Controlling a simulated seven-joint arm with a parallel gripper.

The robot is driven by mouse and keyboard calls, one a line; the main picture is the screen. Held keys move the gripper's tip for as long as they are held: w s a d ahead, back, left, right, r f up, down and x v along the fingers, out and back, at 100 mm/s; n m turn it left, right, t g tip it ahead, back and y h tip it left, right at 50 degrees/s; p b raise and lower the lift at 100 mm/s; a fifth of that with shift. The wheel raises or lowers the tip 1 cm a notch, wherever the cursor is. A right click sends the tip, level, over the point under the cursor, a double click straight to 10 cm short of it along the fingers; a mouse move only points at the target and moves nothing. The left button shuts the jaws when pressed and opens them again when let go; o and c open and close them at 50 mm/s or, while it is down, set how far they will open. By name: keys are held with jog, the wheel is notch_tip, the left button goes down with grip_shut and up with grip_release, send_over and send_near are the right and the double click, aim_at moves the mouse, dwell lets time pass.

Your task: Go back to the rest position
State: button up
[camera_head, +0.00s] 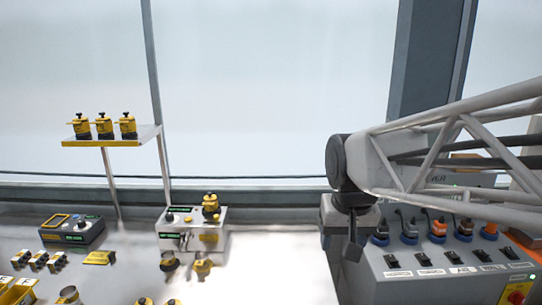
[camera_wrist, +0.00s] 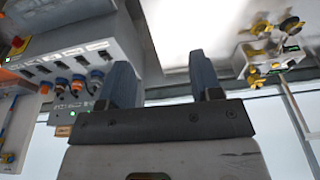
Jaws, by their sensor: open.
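My gripper (camera_head: 353,245) hangs from the end of my lattice arm at the right of the head view, in front of the left end of a grey control box (camera_head: 425,280). In the wrist view my gripper (camera_wrist: 163,75) shows two dark fingers set well apart, with nothing between them. The wrist picture is upside down, with the grey control box (camera_wrist: 75,40) at the left and the white box with yellow parts (camera_wrist: 262,62) at the right. In the head view the fingers overlap, so the gap between them is hidden.
The white box (camera_head: 190,241) carries a yellow-black part. A raised shelf (camera_head: 110,142) holds three more. A dark device (camera_head: 72,235) and several small yellow parts stand at the left. Plugs and cables (camera_head: 437,230) top the control box. Bright bench (camera_head: 275,265) between is clear.

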jog(key=s+d+f, duration=0.2)
jog(key=s+f, duration=0.1)
jog(key=s, duration=0.3)
jog(key=s+d+f, duration=0.2)
jog(key=s+f, duration=0.1)
jog(key=s, duration=0.4)
jog(key=shift+s+d, duration=0.3)
jog(key=shift+d, duration=0.05)
